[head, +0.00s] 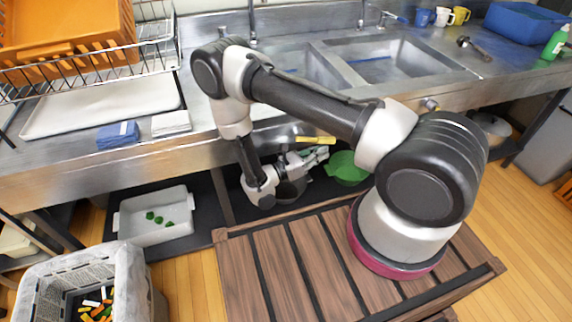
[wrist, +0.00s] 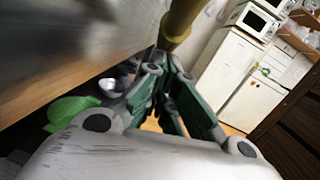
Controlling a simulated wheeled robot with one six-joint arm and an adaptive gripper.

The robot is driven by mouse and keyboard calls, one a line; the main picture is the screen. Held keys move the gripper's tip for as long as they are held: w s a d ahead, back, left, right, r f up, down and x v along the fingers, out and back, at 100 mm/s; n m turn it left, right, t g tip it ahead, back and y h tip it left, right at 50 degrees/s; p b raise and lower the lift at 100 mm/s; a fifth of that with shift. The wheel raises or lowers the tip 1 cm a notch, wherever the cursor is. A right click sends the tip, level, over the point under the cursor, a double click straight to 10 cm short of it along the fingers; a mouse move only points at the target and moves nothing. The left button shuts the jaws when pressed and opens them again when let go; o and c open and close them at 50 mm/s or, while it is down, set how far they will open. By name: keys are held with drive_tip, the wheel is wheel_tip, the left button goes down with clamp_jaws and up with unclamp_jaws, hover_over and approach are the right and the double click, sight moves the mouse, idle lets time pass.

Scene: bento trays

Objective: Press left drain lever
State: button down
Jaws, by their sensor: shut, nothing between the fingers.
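The left drain lever (head: 316,139) is a yellow bar at the front of the sink counter, below the left basin. It shows large and yellow-brown at the top of the wrist view (wrist: 181,18). My gripper (head: 322,152) is shut and empty, just under the lever's right part in the head view. In the wrist view the fingertips (wrist: 164,62) lie close below the lever; I cannot tell whether they touch it.
The steel counter front (head: 110,165) runs beside my arm. On the shelf below are a green colander (head: 348,168) and a white bin (head: 155,216) with green pieces. A grey basket (head: 75,262) stands at lower left. Dish rack, cloths and mugs are on top.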

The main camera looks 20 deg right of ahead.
drive_tip(key=shift+d+r, duration=0.35)
drive_tip(key=shift+r, duration=0.05)
idle(0.5)
drive_tip(key=s+a+f, duration=0.2)
drive_tip(key=a+f, duration=0.7)
drive_tip(key=shift+s+f, duration=0.1)
idle(0.4)
